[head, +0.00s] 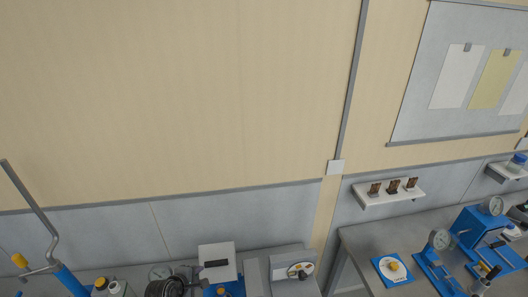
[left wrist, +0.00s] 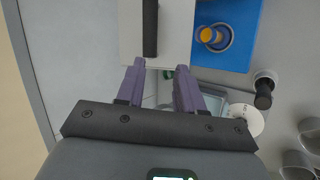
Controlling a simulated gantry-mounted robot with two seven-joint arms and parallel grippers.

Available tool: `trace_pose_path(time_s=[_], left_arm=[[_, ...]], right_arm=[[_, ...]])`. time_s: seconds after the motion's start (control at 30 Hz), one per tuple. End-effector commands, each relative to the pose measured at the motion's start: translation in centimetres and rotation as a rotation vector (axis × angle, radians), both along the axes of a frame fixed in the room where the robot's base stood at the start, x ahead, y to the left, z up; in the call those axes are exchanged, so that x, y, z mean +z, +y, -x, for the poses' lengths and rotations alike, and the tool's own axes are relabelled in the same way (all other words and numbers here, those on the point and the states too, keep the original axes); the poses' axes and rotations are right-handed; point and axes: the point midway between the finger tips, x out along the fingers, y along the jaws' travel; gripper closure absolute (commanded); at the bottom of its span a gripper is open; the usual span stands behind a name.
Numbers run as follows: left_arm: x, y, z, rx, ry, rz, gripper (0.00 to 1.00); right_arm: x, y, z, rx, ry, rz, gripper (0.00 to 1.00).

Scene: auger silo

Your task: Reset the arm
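In the left wrist view my left gripper (left wrist: 160,66) has its two purple fingers apart, with nothing held between them. Beyond the fingertips is a white panel (left wrist: 176,30) with a black bar handle (left wrist: 150,28). The handle's lower end shows near the gap between the tips; I cannot tell its distance. A white panel (head: 210,251) with a dark bar (head: 216,264) also shows at the bottom of the head view. I cannot clearly make out the left gripper at the head view's bottom edge. My right gripper is not in view.
A blue base with an orange-yellow knob (left wrist: 210,36) sits beside the panel. A blue post with a bent grey crank (head: 45,232) stands at left. A grey bench (head: 355,240) with blue gauge devices and a small wall shelf (head: 388,197) are at right.

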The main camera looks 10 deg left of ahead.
Motion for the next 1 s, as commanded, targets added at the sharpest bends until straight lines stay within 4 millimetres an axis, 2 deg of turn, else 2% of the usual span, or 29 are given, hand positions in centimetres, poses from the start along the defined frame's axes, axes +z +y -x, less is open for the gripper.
trace_pose_path(time_s=[0.13, 0.27, 0.4, 0.6, 0.7, 0.8, 1.0], left_arm=[[-0.5, 2.1, 5.6, -0.183, 0.059, -0.274, 0.63], [0.0, 2.1, 12.1, -0.456, 0.131, -0.550, 0.63], [1.5, -0.1, 19.4, -0.800, 0.189, -0.781, 0.63], [4.1, -4.2, 28.5, -1.238, 0.205, -0.949, 0.63], [5.2, -5.6, 31.4, -1.380, 0.193, -0.980, 0.63], [5.9, -6.4, 33.1, -1.466, 0.181, -0.994, 0.63], [6.4, -6.8, 34.1, -1.517, 0.171, -1.001, 0.63]], right_arm=[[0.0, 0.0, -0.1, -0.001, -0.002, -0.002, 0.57], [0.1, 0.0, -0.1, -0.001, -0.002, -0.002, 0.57], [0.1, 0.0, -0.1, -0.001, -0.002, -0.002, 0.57], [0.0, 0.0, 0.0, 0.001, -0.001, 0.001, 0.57], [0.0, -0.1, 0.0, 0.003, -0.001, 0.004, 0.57], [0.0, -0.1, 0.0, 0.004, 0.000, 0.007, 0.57], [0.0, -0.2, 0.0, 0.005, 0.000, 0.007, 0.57]])
